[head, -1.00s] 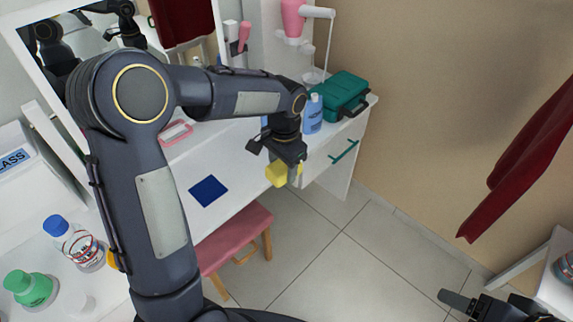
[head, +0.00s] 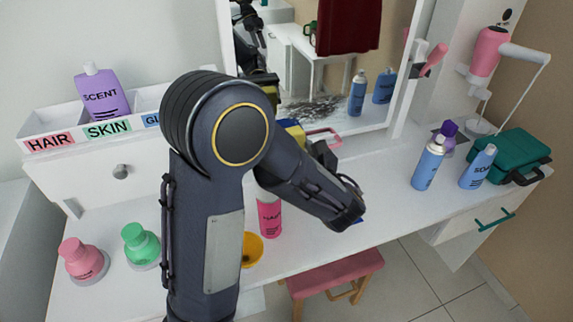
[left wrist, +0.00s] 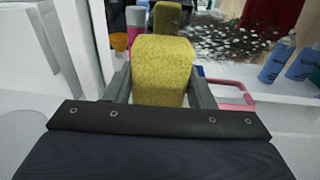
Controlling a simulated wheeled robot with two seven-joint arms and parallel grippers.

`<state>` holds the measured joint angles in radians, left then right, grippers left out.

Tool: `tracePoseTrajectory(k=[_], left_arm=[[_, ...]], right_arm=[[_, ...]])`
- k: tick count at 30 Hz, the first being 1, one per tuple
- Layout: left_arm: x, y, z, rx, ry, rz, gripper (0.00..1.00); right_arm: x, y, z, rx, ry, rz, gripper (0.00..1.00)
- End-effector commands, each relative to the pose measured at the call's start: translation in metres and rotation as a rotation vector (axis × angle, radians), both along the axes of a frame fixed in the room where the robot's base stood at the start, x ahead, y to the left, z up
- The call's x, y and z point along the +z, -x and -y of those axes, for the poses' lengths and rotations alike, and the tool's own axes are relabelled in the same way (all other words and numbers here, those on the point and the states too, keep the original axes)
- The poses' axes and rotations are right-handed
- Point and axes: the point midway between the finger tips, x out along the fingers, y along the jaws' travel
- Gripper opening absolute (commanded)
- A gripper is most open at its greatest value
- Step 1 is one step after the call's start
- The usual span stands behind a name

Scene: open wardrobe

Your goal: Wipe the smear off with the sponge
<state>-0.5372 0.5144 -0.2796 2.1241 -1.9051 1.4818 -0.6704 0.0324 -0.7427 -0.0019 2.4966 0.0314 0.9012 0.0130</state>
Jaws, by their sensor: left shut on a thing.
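The yellow sponge (left wrist: 162,70) is held between the two fingers of my left gripper (left wrist: 160,88) in the left wrist view. In the head view only a small yellow part of it (head: 291,124) shows behind my left arm, close to the mirror (head: 296,99). A dark speckled smear (head: 318,109) lies on the lower part of the mirror, to the right of the sponge. It also shows in the left wrist view (left wrist: 225,42), right of and beyond the sponge. A second yellow shape behind the sponge looks like its reflection. Whether the sponge touches the mirror cannot be told. My right gripper is out of view.
A pink bottle (head: 269,216), an orange cup (head: 252,247) and green (head: 141,243) and pink (head: 83,259) bottles stand on the white counter. Blue bottles (head: 428,165) and a green case (head: 506,156) are at the right. A pink stool (head: 335,273) stands in front.

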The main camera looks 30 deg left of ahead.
Motion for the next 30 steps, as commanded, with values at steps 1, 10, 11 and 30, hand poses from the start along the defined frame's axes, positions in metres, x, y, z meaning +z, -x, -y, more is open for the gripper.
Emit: tracePoseTrajectory(k=[1, 10, 11, 30], left_arm=[[0.001, -0.001, 0.004, -0.031, -0.019, 0.014, 0.31], [0.008, -0.009, 0.007, -0.088, -0.055, 0.047, 0.31], [0.008, -0.011, 0.006, -0.087, -0.055, 0.047, 0.31], [0.008, -0.044, -0.033, -0.087, -0.054, 0.047, 0.31]], right_arm=[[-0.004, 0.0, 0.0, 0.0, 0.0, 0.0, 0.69], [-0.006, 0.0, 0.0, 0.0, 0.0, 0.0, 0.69], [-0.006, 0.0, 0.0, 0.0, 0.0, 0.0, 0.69], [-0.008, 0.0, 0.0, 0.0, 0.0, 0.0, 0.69]])
